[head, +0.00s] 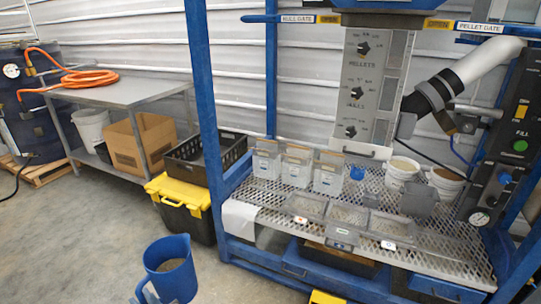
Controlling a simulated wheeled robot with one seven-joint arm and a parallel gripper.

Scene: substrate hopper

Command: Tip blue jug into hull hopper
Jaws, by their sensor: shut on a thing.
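The blue jug (174,277) is at the bottom left of the head view, upright or nearly so. Its open top shows grey-brown grainy material inside, and its handle points to the lower left. A HULL GATE label (297,19) is on the rail at the top of the blue frame, left of a blue housing (385,5) cut by the top edge. I cannot tell the hull hopper's opening; it is not visible.
The blue frame (207,110) holds a perforated shelf (440,245) with clear bins (297,168), white buckets (402,170) and trays. A dial panel (372,90) hangs above. A yellow-lidded tote (180,190) and steel table (130,92) stand left.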

